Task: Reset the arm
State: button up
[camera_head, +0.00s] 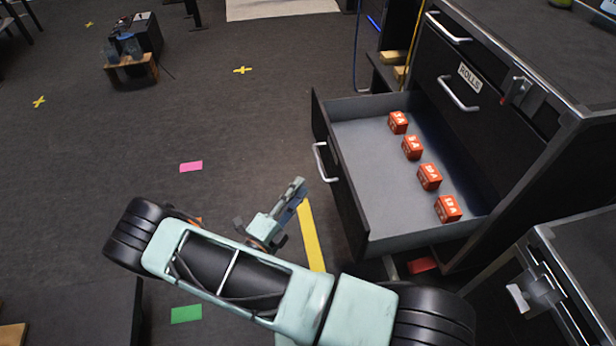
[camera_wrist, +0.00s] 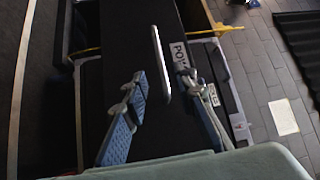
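My arm (camera_head: 255,285) stretches across the lower part of the head view, pale green with black joints. My gripper (camera_head: 298,187) is at its far end, left of the open drawer's handle and apart from it. In the wrist view my gripper (camera_wrist: 164,78) has its two blue-padded fingers spread apart, with nothing held between them. A pale handle (camera_wrist: 160,62) on a black front appears between the fingertips there; the frames do not show contact. A partly hidden label starting "PO" (camera_wrist: 180,55) is beside it.
An open drawer (camera_head: 358,165) holds a row of several orange-red blocks (camera_head: 428,177). Its curved handle (camera_head: 321,162) sticks out. The cabinet above has a drawer labelled ROLLS (camera_head: 470,78). A black latched case (camera_head: 575,270) stands lower right. Floor to the left is mostly clear, with coloured markers.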

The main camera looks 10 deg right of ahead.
jog(key=shift+v, duration=0.8)
